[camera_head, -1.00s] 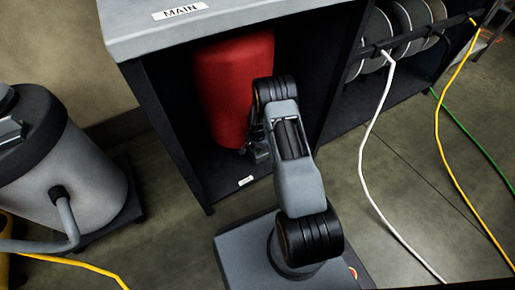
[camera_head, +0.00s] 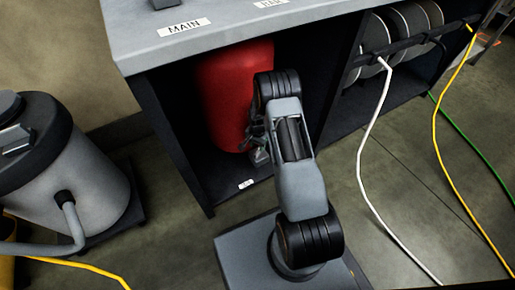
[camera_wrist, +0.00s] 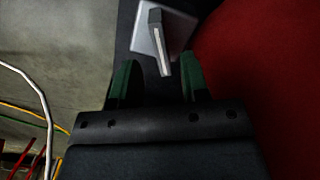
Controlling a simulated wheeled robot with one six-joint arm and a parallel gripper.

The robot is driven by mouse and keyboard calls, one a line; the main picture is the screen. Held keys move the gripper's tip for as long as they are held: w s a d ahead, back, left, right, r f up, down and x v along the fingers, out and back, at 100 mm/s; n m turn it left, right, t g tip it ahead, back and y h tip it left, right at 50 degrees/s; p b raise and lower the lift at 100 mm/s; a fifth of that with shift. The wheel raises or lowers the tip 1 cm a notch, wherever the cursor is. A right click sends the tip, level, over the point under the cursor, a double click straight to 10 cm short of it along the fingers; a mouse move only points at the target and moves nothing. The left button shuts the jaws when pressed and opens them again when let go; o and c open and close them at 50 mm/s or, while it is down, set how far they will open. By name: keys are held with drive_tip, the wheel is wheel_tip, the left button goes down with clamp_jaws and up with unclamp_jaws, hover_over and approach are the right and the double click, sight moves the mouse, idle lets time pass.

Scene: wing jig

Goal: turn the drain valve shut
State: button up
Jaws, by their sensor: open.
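The drain valve shows in the wrist view as a pale grey square body (camera_wrist: 174,34) with a dark grey lever (camera_wrist: 159,45) that has a light edge. The lever points down the picture, slightly tilted, into the gap between my fingers. My gripper (camera_wrist: 158,77) is open, with one green-padded finger on each side of the lever's end; I see no contact. A red tank (camera_head: 232,85) stands inside the bench and fills the right of the wrist view. In the head view a small grey piece, probably the valve, shows low beside the tank, and my arm mostly hides my gripper.
The bench top (camera_head: 225,40) overhangs the tank's compartment, with its dark side wall (camera_head: 172,135) at left. Cable reels (camera_head: 400,30) sit at right, with white (camera_head: 365,160), yellow (camera_head: 440,140) and green cables running to the floor. A grey vacuum-like drum (camera_head: 85,185) stands at left.

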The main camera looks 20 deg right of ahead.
sight(258, 151)
wheel_tip(258, 151, up, 8)
drive_tip(key=p, duration=0.2)
drive_tip(key=shift+f, duration=0.2)
drive_tip(key=shift+o, duration=0.2)
